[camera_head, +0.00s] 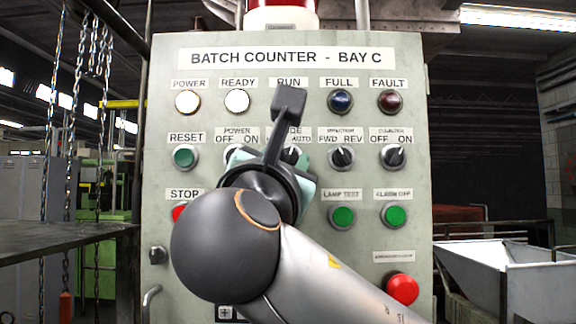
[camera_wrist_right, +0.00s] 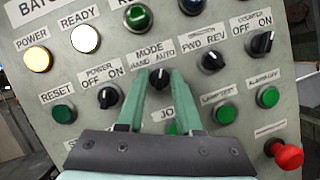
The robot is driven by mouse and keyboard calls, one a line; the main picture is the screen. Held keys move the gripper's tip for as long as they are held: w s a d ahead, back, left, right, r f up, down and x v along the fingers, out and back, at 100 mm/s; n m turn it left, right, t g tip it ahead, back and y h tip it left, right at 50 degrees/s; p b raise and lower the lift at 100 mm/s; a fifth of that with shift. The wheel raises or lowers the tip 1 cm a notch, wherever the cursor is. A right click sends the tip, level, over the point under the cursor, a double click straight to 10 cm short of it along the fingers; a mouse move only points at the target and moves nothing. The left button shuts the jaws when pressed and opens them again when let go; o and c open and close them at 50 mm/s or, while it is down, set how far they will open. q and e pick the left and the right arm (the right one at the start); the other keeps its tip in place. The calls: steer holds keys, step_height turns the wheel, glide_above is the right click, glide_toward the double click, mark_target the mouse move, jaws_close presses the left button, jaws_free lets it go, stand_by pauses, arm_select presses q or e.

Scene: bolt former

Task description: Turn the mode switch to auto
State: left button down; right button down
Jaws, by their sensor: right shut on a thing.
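The mode switch (camera_wrist_right: 159,79) is a black knob under a label reading MODE, HAND, AUTO on the grey control panel (camera_wrist_right: 240,85). In the right wrist view my right gripper (camera_wrist_right: 159,76) has its two green fingers on either side of the knob, shut on it. Which way the knob points is hard to tell between the fingers. In the head view my right gripper (camera_head: 291,158) and wrist cover most of the switch and part of its label. My left gripper is not in view.
The power switch (camera_wrist_right: 108,97) is left of the mode switch, the direction switch (camera_wrist_right: 211,62) right of it. POWER (camera_head: 187,102) and READY (camera_head: 237,100) lamps glow. A red mushroom button (camera_head: 402,288) sits low right. Chains (camera_head: 75,110) hang left; a white hopper (camera_head: 525,270) stands right.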

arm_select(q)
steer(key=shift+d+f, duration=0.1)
arm_select(e)
steer(key=shift+m, duration=0.7)
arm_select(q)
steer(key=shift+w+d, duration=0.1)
arm_select(e)
steer(key=shift+r+h, duration=0.1)
steer(key=shift+h, duration=0.3)
steer(key=c, duration=0.6)
jaws_free()
steer(key=shift+s+a+f, duration=0.1)
steer(key=shift+s+f, duration=0.1)
steer(key=shift+s, duration=0.1)
arm_select(q)
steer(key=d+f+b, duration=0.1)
steer(key=b, duration=0.1)
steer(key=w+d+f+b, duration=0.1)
steer(key=b, duration=0.2)
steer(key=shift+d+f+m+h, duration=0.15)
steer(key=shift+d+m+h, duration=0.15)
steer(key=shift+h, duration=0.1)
arm_select(e)
steer(key=v, duration=1.2)
steer(key=shift+r, duration=0.2)
